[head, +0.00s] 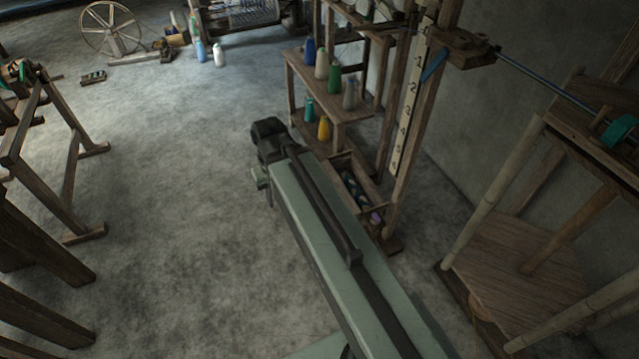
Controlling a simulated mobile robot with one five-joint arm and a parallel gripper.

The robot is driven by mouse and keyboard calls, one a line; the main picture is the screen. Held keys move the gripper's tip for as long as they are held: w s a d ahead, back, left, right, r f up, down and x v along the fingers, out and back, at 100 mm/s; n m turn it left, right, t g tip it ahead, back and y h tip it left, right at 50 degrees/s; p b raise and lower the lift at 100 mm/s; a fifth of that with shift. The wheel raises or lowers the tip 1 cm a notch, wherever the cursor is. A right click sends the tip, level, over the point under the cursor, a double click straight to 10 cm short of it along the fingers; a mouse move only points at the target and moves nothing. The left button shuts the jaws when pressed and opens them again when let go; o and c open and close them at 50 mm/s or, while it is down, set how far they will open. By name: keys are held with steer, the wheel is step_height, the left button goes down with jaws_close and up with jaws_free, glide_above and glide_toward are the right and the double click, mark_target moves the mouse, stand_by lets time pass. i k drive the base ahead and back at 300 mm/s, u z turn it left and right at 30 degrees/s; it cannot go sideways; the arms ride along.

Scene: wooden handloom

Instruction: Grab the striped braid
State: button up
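I cannot make out a striped braid anywhere in the head view. My long pale green arm reaches from the lower right up to the middle of the picture and ends in a dark joint. Below that joint a small grey part, which may be my gripper (262,184), sticks out over the floor. Its fingers are too small and dark to read, and I see nothing held there. My arm stands in front of part of the wooden shelf and hides some floor.
A wooden shelf (343,113) holds several coloured thread cones. Below it is an open box (352,170) with small dark items. A numbered post (408,110) stands beside it. Wooden frames stand left (70,170) and right (515,262). The floor between is clear; a wheel (112,28) stands far back.

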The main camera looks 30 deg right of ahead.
mark_target(361, 202)
steer(key=u, duration=0.2)
steer(key=i, duration=1.7)
steer(key=z, duration=0.3)
